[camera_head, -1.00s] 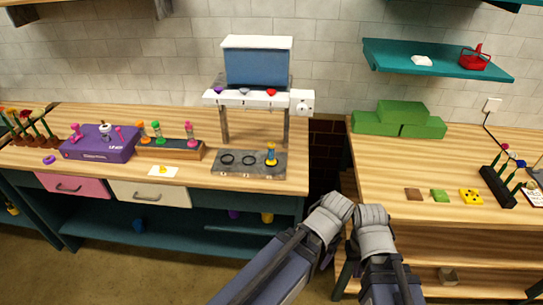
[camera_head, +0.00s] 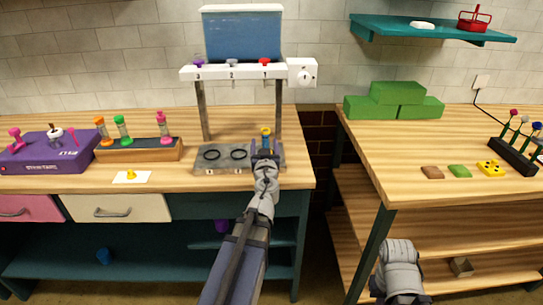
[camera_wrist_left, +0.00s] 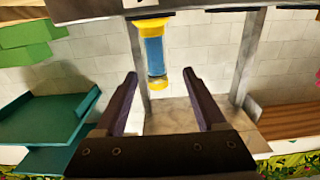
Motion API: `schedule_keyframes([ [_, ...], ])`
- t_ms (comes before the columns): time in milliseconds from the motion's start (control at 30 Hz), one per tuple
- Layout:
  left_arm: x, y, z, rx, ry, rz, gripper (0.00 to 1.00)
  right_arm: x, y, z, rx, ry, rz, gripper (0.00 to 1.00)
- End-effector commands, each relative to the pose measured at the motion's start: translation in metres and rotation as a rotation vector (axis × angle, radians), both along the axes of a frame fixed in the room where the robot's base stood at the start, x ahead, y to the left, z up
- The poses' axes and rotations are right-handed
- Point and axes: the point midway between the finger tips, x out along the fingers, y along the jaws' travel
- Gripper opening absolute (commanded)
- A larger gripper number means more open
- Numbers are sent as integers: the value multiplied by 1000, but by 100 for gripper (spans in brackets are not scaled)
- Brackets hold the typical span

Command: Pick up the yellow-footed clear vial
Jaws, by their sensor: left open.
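The yellow-footed clear vial (camera_head: 266,132) stands upright at the right end of the dark plate (camera_head: 222,169) under the dispenser, at the spot below nozzle 1. The upside-down left wrist view shows its clear blue-tinted body (camera_wrist_left: 154,57), with one yellow end at the plate and another at its free end. My left gripper (camera_head: 266,152) is open and in front of the vial. In the wrist view its two fingers (camera_wrist_left: 160,75) are spread either side of the vial's line, and I see no contact. The vial's lower part is hidden in the head view. My right gripper is not visible; only its arm shows.
The dispenser (camera_head: 230,72) rises over the plate on two posts. Left are a wooden rack (camera_head: 140,154) with several tubes and a purple box (camera_head: 45,160). Right, across a gap, a second table holds green blocks (camera_head: 398,108) and small tiles (camera_head: 460,171).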

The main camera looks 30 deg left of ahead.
Motion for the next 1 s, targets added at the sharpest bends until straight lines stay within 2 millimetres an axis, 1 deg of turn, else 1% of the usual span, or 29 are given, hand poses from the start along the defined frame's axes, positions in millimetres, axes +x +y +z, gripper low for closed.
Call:
schedule_keyframes([
  [167,4,2,1,-1,-2,-2,72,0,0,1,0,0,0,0],
  [400,24,13,1,0,-1,-2,72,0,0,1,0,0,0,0],
  [567,25,14,1,0,-1,-2,72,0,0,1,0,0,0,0],
  [667,33,18,2,0,-1,-2,72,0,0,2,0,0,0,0],
  [900,65,33,3,-1,-1,-1,72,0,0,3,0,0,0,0],
  [1000,70,37,3,-1,-1,-1,72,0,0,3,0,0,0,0],
])
